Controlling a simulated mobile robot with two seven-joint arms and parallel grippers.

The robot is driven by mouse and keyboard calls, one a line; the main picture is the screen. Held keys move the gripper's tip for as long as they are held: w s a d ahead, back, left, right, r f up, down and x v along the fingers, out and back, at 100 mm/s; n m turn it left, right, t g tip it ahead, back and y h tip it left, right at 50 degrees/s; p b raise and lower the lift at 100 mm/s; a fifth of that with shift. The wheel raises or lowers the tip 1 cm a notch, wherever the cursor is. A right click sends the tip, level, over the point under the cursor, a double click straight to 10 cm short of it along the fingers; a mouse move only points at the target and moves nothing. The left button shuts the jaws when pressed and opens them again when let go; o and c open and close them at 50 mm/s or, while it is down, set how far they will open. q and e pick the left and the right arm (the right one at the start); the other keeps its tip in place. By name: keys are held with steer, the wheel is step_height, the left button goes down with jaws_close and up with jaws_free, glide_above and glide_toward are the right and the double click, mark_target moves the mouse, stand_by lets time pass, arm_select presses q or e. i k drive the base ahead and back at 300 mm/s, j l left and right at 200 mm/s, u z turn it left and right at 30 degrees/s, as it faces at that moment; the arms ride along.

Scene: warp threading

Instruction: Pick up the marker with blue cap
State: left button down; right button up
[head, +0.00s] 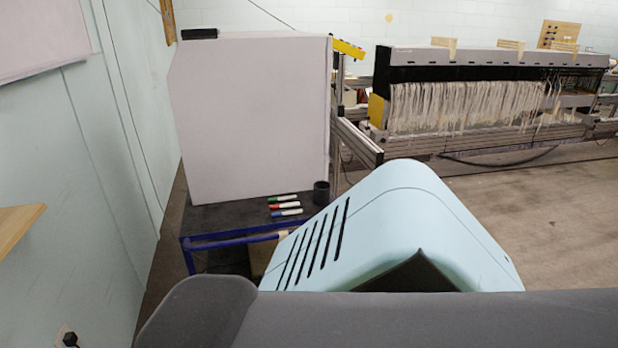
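The marker with blue cap (285,213) lies on the dark top of a small blue-framed cart (232,216), in front of a large white panel. It is the nearest of three markers lying roughly parallel. A red marker (284,206) lies just behind it, and a green marker (283,198) lies behind that. The markers are small in the view, so fine detail is hard to tell. Neither of my grippers shows in the head view.
A dark cup (321,192) stands on the cart to the right of the markers. The white panel (250,115) rises behind them. A loom with hanging pale threads (465,105) stands at the back right. Open floor (545,200) lies at right; a wall closes the left.

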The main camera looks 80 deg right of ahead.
mark_target(292, 211)
steer(key=l+z, duration=0.1)
steer(key=z, duration=2)
steer(key=i+l, duration=0.65)
steer(key=i, duration=0.2)
